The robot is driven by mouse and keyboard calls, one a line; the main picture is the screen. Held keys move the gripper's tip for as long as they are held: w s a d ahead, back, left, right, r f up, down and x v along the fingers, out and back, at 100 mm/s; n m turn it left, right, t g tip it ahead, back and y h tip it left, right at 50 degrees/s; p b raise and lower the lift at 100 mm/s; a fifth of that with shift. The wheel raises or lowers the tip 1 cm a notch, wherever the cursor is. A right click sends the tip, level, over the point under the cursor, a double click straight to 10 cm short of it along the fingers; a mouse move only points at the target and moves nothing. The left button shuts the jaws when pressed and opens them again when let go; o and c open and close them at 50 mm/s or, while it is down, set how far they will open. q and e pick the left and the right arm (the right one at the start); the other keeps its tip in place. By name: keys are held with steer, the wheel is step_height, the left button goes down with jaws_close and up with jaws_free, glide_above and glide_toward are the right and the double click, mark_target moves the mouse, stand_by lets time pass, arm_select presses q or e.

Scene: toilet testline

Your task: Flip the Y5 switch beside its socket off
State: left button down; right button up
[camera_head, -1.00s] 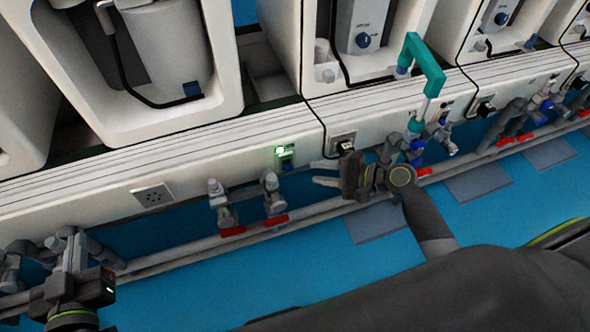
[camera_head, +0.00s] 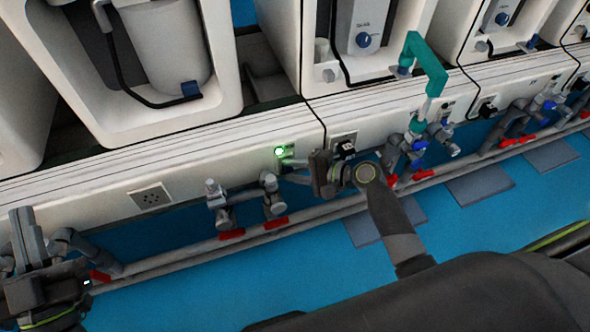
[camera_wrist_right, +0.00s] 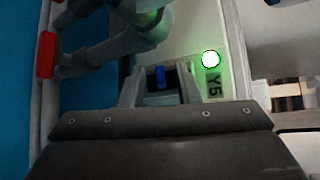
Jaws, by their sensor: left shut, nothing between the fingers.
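The Y5 switch (camera_wrist_right: 160,77) is a small dark-framed switch with a blue rocker, shown in the right wrist view beside the "Y5" label (camera_wrist_right: 214,84) and a lit green lamp (camera_wrist_right: 210,59). The lamp (camera_head: 279,151) also shows in the head view, where my right gripper largely hides the switch. My right gripper (camera_wrist_right: 159,88) is open, its two fingers on either side of the switch; contact cannot be told. An empty socket (camera_head: 151,197) is on the white panel to the left. My left gripper (camera_head: 27,232) is shut and empty at the far left.
Grey pipes with red-handled valves (camera_head: 232,234) run along the panel's foot, close below my right gripper. A teal pipe (camera_head: 428,65) stands up to the right. Blue floor lies in front.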

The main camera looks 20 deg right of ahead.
jaws_close()
